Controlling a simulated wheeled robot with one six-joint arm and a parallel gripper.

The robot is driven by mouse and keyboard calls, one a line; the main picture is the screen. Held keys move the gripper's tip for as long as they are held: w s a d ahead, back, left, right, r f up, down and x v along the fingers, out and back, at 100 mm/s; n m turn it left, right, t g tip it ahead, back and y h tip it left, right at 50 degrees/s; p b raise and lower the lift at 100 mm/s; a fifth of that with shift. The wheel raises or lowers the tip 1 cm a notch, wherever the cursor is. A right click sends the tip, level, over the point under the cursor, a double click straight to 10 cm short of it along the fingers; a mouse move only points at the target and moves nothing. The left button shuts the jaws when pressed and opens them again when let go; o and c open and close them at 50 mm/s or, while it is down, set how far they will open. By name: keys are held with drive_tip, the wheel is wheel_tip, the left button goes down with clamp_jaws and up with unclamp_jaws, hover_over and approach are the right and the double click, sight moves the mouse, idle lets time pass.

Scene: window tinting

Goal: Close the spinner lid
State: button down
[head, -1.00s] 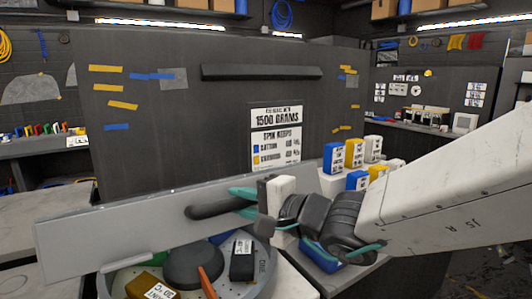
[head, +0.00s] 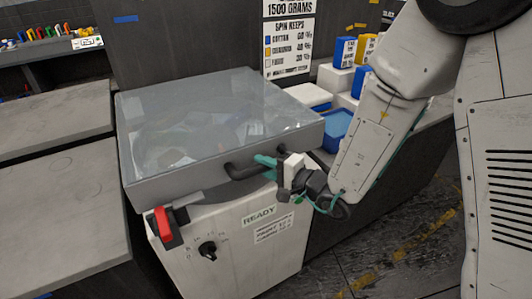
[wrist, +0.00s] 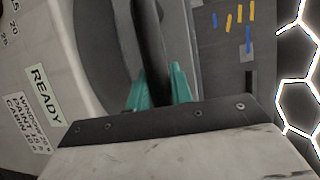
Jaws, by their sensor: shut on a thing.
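The spinner lid (head: 200,120) is a grey, partly see-through cover. It lies roughly level over the top of the white spinner (head: 225,255), whose front carries a READY label and a black knob. Blurred contents show through the lid. The dark lid handle (head: 245,170) is on the lid's front edge near its right corner. My gripper (head: 268,162) has teal fingers closed around the handle; in the wrist view the handle bar passes between the teal fingertips (wrist: 158,85). I cannot tell whether the lid's edge fully touches the spinner body.
A red latch (head: 165,228) sits at the spinner's front left corner. Grey counters (head: 60,210) stand to the left. Blue and white containers (head: 335,125) are behind my arm at the right. Open floor with yellow marks (head: 400,250) lies at the lower right.

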drive_tip(key=shift+s+d+f, duration=0.15)
drive_tip(key=shift+d+f, duration=0.05)
drive_tip(key=shift+f, duration=0.6)
drive_tip(key=shift+d, duration=0.1)
drive_tip(key=c, duration=1.4)
unclamp_jaws()
drive_tip(key=shift+f, duration=0.1)
drive_tip(key=shift+o, duration=0.8)
drive_tip(key=shift+w+d, duration=0.15)
drive_tip(key=shift+w, duration=0.15)
drive_tip(key=shift+a+r, duration=0.2)
drive_tip(key=shift+a, duration=0.1)
